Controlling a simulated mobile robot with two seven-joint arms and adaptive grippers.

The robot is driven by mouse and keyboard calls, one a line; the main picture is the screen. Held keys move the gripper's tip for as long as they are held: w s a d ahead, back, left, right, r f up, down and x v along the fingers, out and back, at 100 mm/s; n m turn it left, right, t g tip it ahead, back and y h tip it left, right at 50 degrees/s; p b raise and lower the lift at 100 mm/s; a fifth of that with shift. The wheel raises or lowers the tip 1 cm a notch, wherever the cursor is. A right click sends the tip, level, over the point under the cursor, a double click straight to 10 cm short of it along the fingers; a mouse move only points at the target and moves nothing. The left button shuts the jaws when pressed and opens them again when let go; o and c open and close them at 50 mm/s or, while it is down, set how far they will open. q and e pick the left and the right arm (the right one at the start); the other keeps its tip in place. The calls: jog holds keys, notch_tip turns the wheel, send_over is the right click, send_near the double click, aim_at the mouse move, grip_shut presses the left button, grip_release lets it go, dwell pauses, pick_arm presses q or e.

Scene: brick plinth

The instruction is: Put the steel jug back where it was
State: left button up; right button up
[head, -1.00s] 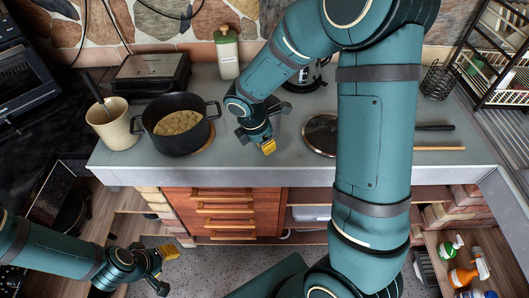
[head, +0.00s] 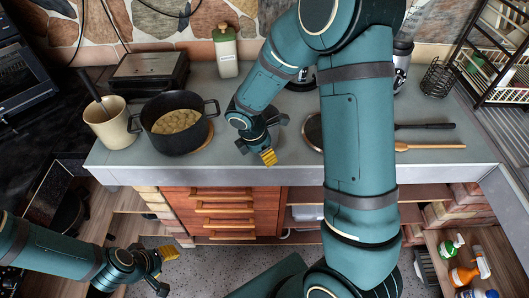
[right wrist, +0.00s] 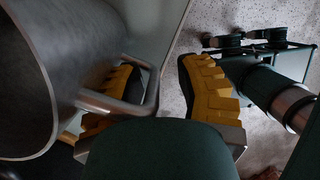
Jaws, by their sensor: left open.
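The steel jug (right wrist: 45,75) is large at the left of the right wrist view, with its wire-like handle (right wrist: 152,92) toward the middle. My right gripper (right wrist: 170,88) has its yellow fingers apart. The handle crosses in front of the left finger, and I cannot tell whether that finger passes through the loop. In the head view the right gripper (head: 267,157) points down by the counter's front edge. My left gripper (head: 168,270) is open and empty, low at the left.
On the grey counter (head: 230,173) stand a black pot (head: 180,142) of potatoes, a cream crock (head: 108,132), a grill (head: 150,77) and a pale green canister (head: 226,55). A dark-handled utensil (head: 425,126) and a wooden one (head: 430,146) lie right of my arm. A wire rack (head: 500,50) stands far right.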

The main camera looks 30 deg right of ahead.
jog(key=p+v, duration=0.2)
jog(key=v, duration=0.9)
jog(key=s+a+f+m+t+y, duration=0.1)
jog(key=s+a+f+m+y, duration=0.2)
jog(key=a+f+m, duration=0.4)
jog(key=s+a+f+m+t+y, duration=0.1)
jog(key=s+a+f+m+y, duration=0.3)
jog(key=f+m, duration=0.8)
jog(key=s+a+f, duration=0.2)
jog(key=a, duration=0.1)
jog(key=shift+m+t, duration=0.3)
jog(key=shift+m, duration=0.1)
jog(key=f+b, duration=0.4)
jog(key=shift+s+a+f, duration=0.15)
jog(key=shift+s, duration=0.15)
